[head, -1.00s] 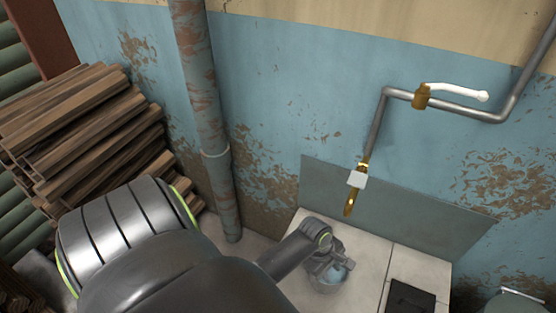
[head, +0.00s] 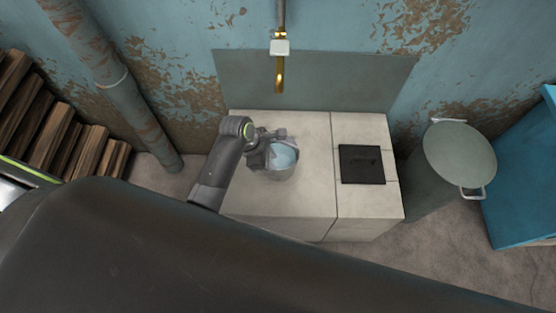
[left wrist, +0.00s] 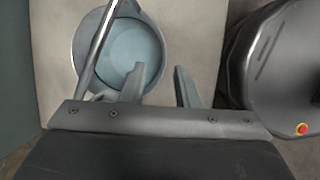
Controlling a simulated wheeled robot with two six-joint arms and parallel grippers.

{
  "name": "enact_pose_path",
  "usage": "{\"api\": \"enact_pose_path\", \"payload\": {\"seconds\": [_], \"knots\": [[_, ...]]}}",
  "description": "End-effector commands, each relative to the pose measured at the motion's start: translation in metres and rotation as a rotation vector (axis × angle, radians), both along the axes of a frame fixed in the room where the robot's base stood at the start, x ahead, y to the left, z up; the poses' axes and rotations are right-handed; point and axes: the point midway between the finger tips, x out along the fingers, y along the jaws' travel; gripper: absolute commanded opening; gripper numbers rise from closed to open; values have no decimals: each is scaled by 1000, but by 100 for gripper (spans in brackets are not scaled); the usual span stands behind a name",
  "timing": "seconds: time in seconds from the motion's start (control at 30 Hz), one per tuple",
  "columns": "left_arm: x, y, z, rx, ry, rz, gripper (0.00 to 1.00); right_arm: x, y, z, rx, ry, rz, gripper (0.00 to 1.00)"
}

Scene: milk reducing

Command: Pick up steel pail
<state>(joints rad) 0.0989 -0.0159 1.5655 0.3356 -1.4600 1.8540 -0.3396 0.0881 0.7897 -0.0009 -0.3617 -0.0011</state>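The steel pail (head: 277,174) is a small grey round bucket with pale blue contents. It stands upright on the pale tiled counter (head: 290,205), below a brass spout. In the left wrist view the pail (left wrist: 76,48) fills the upper left, and its thin bail handle crosses its opening at a slant. My left gripper (head: 270,146) is at the pail's rim. In the left wrist view its two fingers (left wrist: 168,76) are apart with a gap between them. The left finger overlaps the pail's near right rim; whether it touches cannot be told. My right gripper is out of view.
A brass spout (head: 280,75) hangs from the wall behind the pail. A flat black plate (head: 362,165) lies on the counter's right part. A large lidded grey can (head: 459,155) and a blue box (head: 525,190) stand at right. Stacked wood (head: 55,135) is at left.

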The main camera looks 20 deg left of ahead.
Motion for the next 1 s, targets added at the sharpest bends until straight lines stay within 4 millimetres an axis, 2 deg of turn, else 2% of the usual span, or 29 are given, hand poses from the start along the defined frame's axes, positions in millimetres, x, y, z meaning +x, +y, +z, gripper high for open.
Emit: {"api": "enact_pose_path", "payload": {"seconds": [0.17, 0.4, 0.5, 0.8, 1.0], "knots": [[2, -3, -11, 1, 0, -1, 28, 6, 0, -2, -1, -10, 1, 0], [3, -9, -47, 1, 1, 0, 28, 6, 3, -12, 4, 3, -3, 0], [5, -13, -56, 1, 1, 0, 28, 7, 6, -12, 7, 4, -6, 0], [6, -14, -58, 1, -1, 0, 28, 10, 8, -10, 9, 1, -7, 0], [6, -14, -58, 2, -1, 0, 2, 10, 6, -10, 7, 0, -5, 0]]}}
